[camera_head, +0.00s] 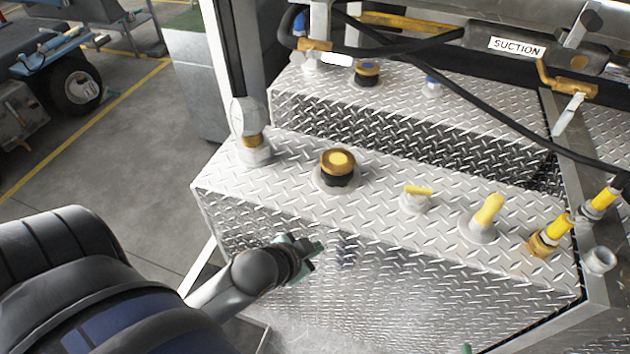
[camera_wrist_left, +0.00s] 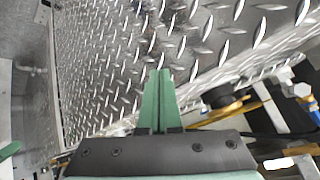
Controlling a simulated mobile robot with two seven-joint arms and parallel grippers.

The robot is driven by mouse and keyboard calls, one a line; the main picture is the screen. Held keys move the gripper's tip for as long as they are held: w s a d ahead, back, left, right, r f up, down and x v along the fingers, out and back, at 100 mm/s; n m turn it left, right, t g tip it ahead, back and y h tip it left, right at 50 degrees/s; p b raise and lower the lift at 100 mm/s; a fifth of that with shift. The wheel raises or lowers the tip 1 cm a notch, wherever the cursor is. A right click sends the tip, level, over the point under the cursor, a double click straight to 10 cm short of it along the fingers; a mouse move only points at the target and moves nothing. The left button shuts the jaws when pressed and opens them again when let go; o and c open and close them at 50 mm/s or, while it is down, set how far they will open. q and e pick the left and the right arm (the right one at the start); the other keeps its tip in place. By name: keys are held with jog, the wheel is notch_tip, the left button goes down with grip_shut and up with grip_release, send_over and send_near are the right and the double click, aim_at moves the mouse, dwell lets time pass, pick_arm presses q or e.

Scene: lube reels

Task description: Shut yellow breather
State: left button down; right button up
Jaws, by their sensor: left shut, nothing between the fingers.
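Several yellow fittings stand on the near diamond-plate tank (camera_head: 380,215) in the head view. They are a yellow-topped black cap (camera_head: 338,162), a small valve with a yellow handle (camera_head: 418,191) and a yellow-capped fitting (camera_head: 487,213). No label shows which is the breather. My left gripper (camera_head: 314,250) is in front of the tank's near face, below and left of these fittings and apart from them. In the left wrist view its green fingers (camera_wrist_left: 158,78) are together and empty, with diamond plate beyond. A small green tip at the head view's bottom edge may be my right gripper (camera_head: 467,349).
A gauge (camera_head: 243,120) stands at the tank's left end. Yellow-and-brass fittings (camera_head: 553,233) stand at the right end. A black hose (camera_head: 490,115) crosses above.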

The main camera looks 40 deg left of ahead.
pick_arm(q)
jog(key=shift+s+d+f, duration=0.1)
jog(key=shift+d+f, duration=0.1)
jog(key=shift+f, duration=0.25)
jog(key=shift+s+d+f, duration=0.1)
jog(key=shift+d+f, duration=0.1)
jog(key=shift+f, duration=0.2)
jog(key=shift+w, duration=0.1)
jog(key=s+d+f+n+h, duration=0.1)
jog(key=s+d+f, duration=0.1)
jog(key=f, duration=0.3)
jog(key=s+d+f+n+h, duration=0.1)
jog(key=s+d+f, duration=0.1)
jog(key=s+f, duration=0.2)
jog(key=shift+d+f+n, duration=0.3)
jog(key=shift+f+n, duration=0.1)
jog(key=shift+f, duration=0.1)
pick_arm(e)
jog(key=s+d+f+g, duration=0.1)
jog(key=s+f, duration=0.1)
jog(key=f, duration=0.3)
jog(key=s+d+f+m+g+h, duration=0.1)
jog(key=s+f, duration=0.2)
jog(key=f, duration=0.2)
jog(key=shift+f+g, duration=0.35)
jog(key=shift+g, duration=0.05)
jog(key=shift+s, duration=0.1)
